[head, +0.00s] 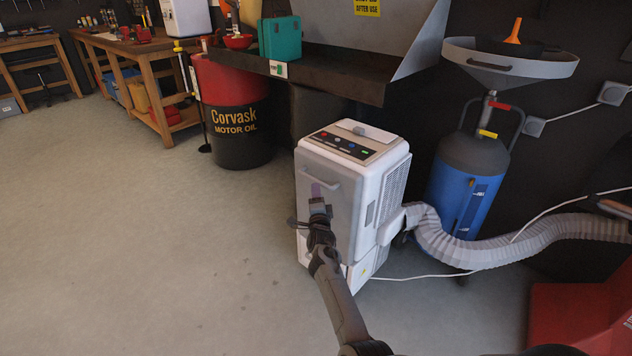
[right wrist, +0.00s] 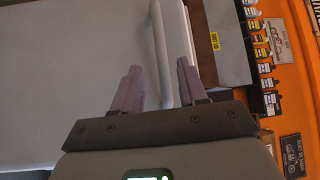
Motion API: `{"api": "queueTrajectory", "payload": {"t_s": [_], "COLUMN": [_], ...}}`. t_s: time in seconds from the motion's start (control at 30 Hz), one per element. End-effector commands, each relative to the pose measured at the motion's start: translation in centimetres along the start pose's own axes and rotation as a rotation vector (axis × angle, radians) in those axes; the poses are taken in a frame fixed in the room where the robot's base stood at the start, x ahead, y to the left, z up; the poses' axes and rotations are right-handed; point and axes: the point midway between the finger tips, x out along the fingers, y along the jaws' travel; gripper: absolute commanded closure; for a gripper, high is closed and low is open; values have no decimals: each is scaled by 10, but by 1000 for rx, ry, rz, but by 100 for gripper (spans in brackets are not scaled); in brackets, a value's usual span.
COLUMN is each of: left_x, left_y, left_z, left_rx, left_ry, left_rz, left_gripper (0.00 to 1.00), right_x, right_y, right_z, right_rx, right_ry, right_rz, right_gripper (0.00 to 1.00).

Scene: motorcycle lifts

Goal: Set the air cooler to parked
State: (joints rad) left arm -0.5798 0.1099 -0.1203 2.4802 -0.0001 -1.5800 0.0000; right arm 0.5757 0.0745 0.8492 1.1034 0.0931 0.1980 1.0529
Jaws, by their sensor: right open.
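The air cooler (head: 385,180) is a white upright box on the floor with a dark control panel (head: 342,146) of coloured buttons on top. A pale bar handle (head: 309,175) is on its front face. My right gripper (head: 317,192) is in front of that face at the handle and partly covers it. In the right wrist view the right gripper (right wrist: 158,88) is open, and the handle (right wrist: 160,45) runs between its two purple fingers. I cannot tell whether either finger touches it. My left gripper is not in view.
A ribbed hose (head: 470,238) runs right from the cooler's side. A blue drain tank (head: 465,185) stands behind it on the right. A red and black oil drum (head: 232,115) is behind left, and a red object (head: 575,310) is lower right. The floor (head: 130,240) at left is clear.

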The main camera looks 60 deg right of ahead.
Motion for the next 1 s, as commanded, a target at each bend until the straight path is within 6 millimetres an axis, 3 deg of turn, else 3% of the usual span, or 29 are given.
{"api": "queueTrajectory", "payload": {"t_s": [0.1, 0.3, 0.87, 1.0], "left_x": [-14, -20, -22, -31], "left_y": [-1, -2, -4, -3], "left_z": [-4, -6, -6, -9], "left_rx": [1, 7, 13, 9], "left_ry": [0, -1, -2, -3], "left_rz": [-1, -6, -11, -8], "left_gripper": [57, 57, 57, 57], "right_x": [-19, -39, -45, -52], "right_y": [-3, 0, 1, 9], "right_z": [-1, -1, -1, -9], "right_rx": [0, -1, -1, -28], "right_ry": [-1, 0, 0, -5], "right_rz": [2, 2, 2, 21], "right_gripper": [58, 58, 58, 58]}}
